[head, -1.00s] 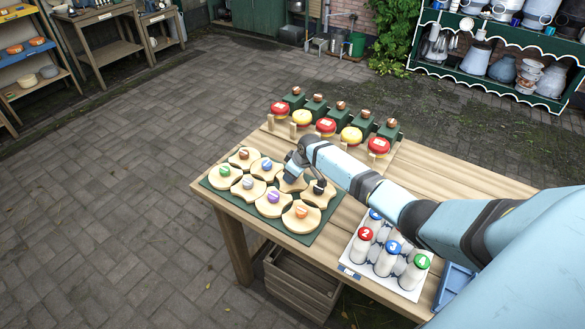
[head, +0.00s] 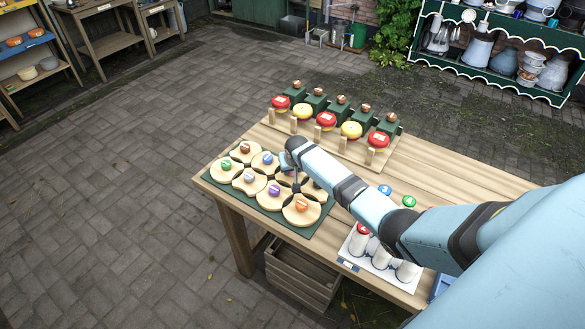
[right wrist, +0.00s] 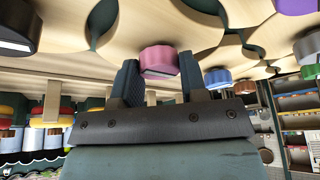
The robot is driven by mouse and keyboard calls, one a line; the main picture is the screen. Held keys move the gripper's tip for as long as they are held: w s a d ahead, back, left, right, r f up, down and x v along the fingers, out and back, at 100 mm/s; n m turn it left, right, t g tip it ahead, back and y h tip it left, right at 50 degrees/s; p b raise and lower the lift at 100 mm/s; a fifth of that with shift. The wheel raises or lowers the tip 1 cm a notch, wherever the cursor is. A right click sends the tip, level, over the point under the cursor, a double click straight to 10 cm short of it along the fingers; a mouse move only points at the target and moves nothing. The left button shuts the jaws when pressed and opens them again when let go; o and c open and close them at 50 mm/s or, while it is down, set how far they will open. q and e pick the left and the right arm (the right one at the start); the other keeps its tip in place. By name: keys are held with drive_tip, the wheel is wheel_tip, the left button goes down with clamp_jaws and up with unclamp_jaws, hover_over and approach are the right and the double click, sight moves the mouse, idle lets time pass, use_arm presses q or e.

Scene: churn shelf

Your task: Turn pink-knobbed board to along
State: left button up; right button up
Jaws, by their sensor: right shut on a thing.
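My right gripper (right wrist: 160,82) is shut on the pink knob (right wrist: 158,58); in the right wrist view a finger stands on each side of it. The knob sits on the pale wooden pink-knobbed board (right wrist: 152,25), whose full outline is cut off there. In the head view my right gripper (head: 290,170) comes down over the back part of the green mat (head: 318,228) and mostly hides this board and knob. I cannot tell the board's direction from here. My left gripper is not in view.
Other knobbed boards crowd close around it on the mat, with purple (head: 274,190), orange (head: 302,205) and blue (head: 267,158) knobs among them. Red and yellow round items (head: 351,130) stand in a row behind. A white bottle rack (head: 350,258) is at right, partly under my arm.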

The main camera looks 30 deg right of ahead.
idle(0.4)
drive_tip(key=o, duration=0.9)
drive_tip(key=shift+r, duration=0.1)
drive_tip(key=b+v, duration=0.1)
drive_tip(key=v, duration=1.2)
drive_tip(key=shift+a+r, duration=0.15)
drive_tip(key=shift+r, duration=0.15)
drive_tip(key=shift+s, duration=0.15)
